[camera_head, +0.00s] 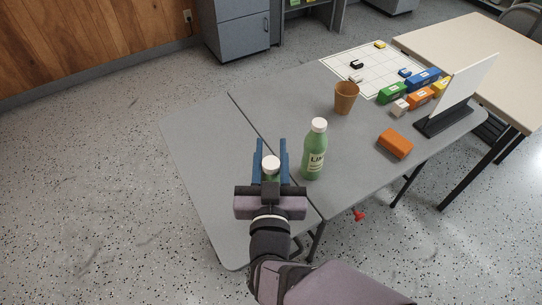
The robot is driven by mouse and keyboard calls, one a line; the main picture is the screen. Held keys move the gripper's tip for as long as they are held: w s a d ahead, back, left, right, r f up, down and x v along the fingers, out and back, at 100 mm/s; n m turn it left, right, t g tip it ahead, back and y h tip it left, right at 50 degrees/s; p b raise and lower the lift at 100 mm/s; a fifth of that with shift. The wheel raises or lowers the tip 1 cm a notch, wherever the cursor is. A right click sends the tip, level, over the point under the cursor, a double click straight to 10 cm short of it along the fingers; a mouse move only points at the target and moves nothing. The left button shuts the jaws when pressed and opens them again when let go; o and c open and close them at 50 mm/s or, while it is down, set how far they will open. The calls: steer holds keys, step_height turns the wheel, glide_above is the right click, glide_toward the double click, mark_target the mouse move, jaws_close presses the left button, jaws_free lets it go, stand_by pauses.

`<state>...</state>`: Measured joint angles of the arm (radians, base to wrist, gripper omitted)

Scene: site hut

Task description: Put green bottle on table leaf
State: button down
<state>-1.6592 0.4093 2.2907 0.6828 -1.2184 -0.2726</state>
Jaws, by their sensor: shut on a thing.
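My gripper (270,153) is over the grey table leaf (203,150), close to the seam with the main table. Its blue fingers are shut on a green bottle (271,175) with a white cap. Only the cap and a little green show between the fingers; the gripper hides the rest. I cannot tell whether the held bottle touches the surface. A second green bottle (313,158) with a white cap and a pale label stands upright on the main table, just right of my gripper.
On the main table (280,105) are a brown cup (346,97), an orange block (395,143), several coloured blocks, a white gridded sheet (375,72) and an upright white panel (463,92) on a dark base. The leaf's left and far parts are clear.

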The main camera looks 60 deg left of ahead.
steer(key=shift+f, duration=1)
steer(key=shift+f, duration=0.15)
steer(key=c, duration=1.3)
jaws_free()
steer(key=shift+c, duration=0.2)
